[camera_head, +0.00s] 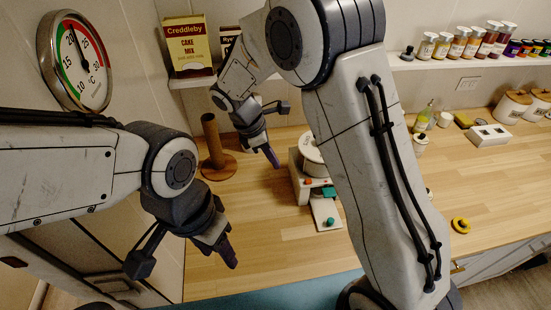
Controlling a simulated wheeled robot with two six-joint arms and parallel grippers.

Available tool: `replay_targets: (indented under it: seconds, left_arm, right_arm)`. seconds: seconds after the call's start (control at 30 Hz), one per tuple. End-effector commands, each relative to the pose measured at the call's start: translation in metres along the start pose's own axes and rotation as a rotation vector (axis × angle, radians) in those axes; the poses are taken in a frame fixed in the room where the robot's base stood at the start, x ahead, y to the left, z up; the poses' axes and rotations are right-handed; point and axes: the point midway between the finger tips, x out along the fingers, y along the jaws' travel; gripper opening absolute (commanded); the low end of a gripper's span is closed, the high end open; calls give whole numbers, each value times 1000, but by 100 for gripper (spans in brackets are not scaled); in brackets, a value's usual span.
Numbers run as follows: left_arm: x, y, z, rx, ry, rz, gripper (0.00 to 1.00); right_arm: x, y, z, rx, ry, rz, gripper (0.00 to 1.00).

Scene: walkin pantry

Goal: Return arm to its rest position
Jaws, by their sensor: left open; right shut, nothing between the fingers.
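My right arm rises through the middle of the view and bends over to the left. Its gripper (273,158) is shut and empty, pointing down above the wooden counter (260,230). It appears between a wooden post holder and a white appliance. Its distance from either is hard to tell.
The wooden post holder (211,137) stands left of my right gripper. The white appliance (299,181) is partly hidden by my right arm. A shelf holds a cake mix box (188,46) and several jars (459,43). A yellow ring (461,225) lies at right. The counter's front left is clear.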

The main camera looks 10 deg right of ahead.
Motion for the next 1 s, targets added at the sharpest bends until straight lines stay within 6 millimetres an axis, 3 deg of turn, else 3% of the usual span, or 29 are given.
replay_targets:
  seconds: [0.2, 0.33, 0.47, 0.6, 0.8, 1.0]
  left_arm:
    - [1, 0, 0, 0, 0, 0, 50]
    - [9, -1, 0, 0, 0, 0, 50]
    - [25, -2, 1, -1, 0, 0, 50]
    - [44, -3, 2, -2, 0, 0, 50]
    - [62, -4, 3, -2, 0, 0, 50]
    - [68, -5, 4, -3, 0, 0, 50]
  right_arm:
    - [-4, -2, -1, 4, 3, 1, 0]
    - [-13, -20, -7, 72, 40, 6, 0]
    - [-30, -69, -19, 240, 132, 0, 0]
    - [-39, -138, -29, 472, 251, -44, 0]
    - [-33, -219, -34, 747, 380, -143, 0]
    - [-26, -254, -35, 882, 431, -210, 0]
